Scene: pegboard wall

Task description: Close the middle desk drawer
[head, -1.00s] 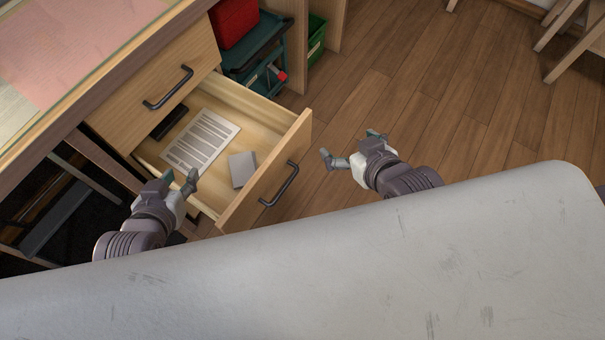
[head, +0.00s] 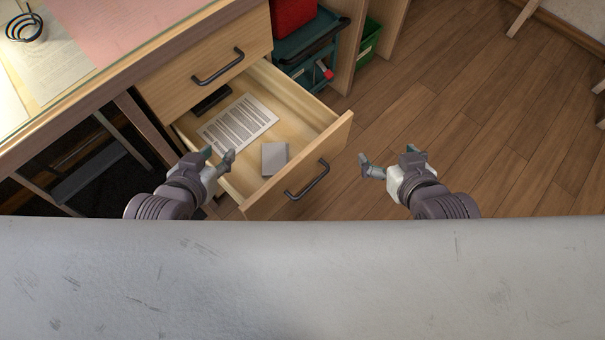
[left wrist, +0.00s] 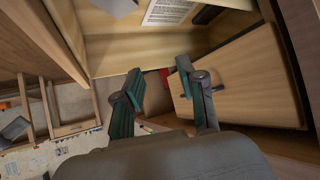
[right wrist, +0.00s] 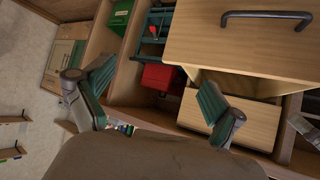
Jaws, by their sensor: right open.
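The middle desk drawer (head: 326,150) is pulled well out, its front panel angled toward the lower right, with a dark bar handle (head: 308,180). Inside lie a printed sheet (head: 238,122), a small grey box (head: 274,158) and a dark object (head: 212,99). My left gripper (head: 219,156) is open and empty, seen over the near side of the drawer; whether it touches it I cannot tell. My right gripper (head: 389,156) is open and empty, to the right of the drawer front and apart from it. The drawer front also shows in the right wrist view (right wrist: 235,48).
The closed upper drawer (head: 175,85) sits above, under the desk top (head: 105,75). A teal cart (head: 310,48) with a red box (head: 291,14) and a green bin (head: 369,40) stand behind. The wooden floor at right is clear.

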